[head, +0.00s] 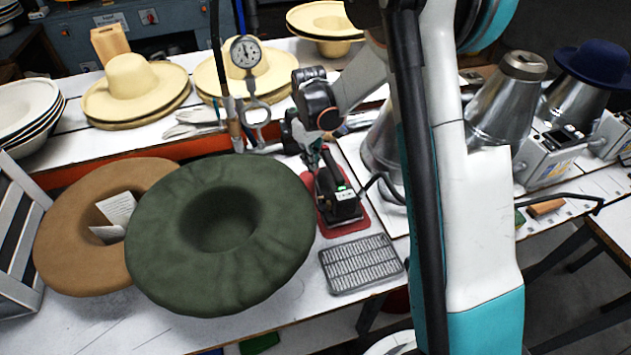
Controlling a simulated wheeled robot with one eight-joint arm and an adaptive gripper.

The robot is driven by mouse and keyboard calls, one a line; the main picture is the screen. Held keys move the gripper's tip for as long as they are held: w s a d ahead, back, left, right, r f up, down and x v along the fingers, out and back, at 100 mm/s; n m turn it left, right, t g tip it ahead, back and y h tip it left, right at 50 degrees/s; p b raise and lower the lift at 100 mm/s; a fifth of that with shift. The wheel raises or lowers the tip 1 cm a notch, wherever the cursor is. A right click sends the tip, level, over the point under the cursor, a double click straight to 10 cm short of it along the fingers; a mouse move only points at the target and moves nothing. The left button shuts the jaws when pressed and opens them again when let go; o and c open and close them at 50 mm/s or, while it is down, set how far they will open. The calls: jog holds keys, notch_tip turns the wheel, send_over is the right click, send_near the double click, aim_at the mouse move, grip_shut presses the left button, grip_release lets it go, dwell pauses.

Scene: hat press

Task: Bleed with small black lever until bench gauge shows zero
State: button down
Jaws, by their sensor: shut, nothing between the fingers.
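A round white dial gauge (246,53) stands upright at the back of the bench, in front of a cream hat. Its dark needle shows, but the reading is too small to tell. My gripper (318,158) points down at the bench right of the green hat, shut and empty. It is close to a black device (342,205) with a green light, on a red mat (364,217); I cannot tell whether they touch. I cannot make out a small black lever; it may be hidden behind my arm or gripper.
A wide green hat (223,232) overlaps a brown hat (75,230) left of my gripper. A grey grid plate (361,264) lies in front of the mat. Metal cones (505,100) and a control box (550,160) stand to the right. Cream hats (133,85) line the back.

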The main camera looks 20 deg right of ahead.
jog(key=shift+f, duration=0.45)
jog(key=shift+r, duration=0.1)
jog(key=shift+r+p, duration=1.75)
jog(key=shift+r, duration=1.7)
jog(key=shift+r, duration=0.15)
jog(key=s+r+m+t+b, duration=0.1)
jog(key=s+r+m+t, duration=0.2)
jog(key=s+r, duration=1.1)
jog(key=s+r+m+t+b, duration=0.1)
jog(key=s+m+t, duration=0.2)
jog(key=s, duration=1)
jog(key=shift+s+r+t, duration=0.2)
jog(key=shift+t, duration=0.4)
